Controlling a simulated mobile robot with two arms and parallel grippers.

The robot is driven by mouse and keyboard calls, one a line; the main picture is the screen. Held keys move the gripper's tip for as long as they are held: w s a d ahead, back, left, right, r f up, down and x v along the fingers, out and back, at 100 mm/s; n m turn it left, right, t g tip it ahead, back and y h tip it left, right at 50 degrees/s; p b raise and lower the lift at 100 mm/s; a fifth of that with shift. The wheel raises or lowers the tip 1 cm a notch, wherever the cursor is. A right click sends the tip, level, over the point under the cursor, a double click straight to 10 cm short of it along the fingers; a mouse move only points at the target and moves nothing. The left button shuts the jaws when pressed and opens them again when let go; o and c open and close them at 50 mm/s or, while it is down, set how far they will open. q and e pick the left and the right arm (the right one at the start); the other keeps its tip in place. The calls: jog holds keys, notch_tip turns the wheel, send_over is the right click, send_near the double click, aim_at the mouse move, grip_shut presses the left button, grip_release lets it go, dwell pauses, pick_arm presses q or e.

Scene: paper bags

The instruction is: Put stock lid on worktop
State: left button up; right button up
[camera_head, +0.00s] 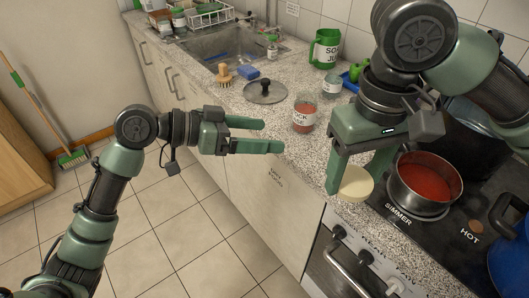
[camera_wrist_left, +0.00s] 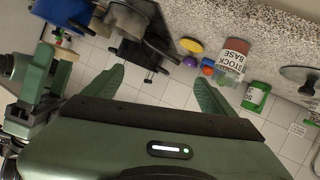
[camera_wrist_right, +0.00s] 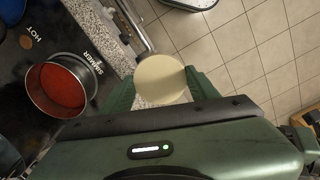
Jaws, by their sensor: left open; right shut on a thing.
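A round cream lid (camera_head: 356,184) is held between the fingers of my right gripper (camera_head: 355,180), above the worktop's front edge near the hob. The lid also shows in the right wrist view (camera_wrist_right: 161,80), between the two fingertips. The stock base jar (camera_head: 304,116), with red contents, stands on the speckled worktop (camera_head: 262,112); it also shows in the left wrist view (camera_wrist_left: 233,60). My left gripper (camera_head: 272,136) is open and empty in front of the worktop edge, left of the jar.
A red-filled pot (camera_head: 425,183) stands on the hob at right, by a blue pot (camera_head: 511,245). Some worktop is bare around the jar.

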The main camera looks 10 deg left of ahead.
pick_arm(q)
jog(key=s+d+r+m+g, duration=0.1)
jog(key=s+r+m+g, duration=0.1)
jog(key=s+r+m, duration=0.3)
jog(key=s+d+r+m+g, duration=0.1)
jog(key=s+d+r+g, duration=0.1)
jog(key=s, duration=0.6)
jog(key=x, duration=1.1)
jog(key=shift+w+d+r, duration=0.1)
jog(key=shift+d, duration=0.3)
jog(key=shift+w, duration=0.1)
jog(key=c, duration=1.4)
jog(key=shift+r+h, duration=0.1)
jog(key=shift+h, duration=0.2)
pick_arm(e)
jog(key=o, duration=1.6)
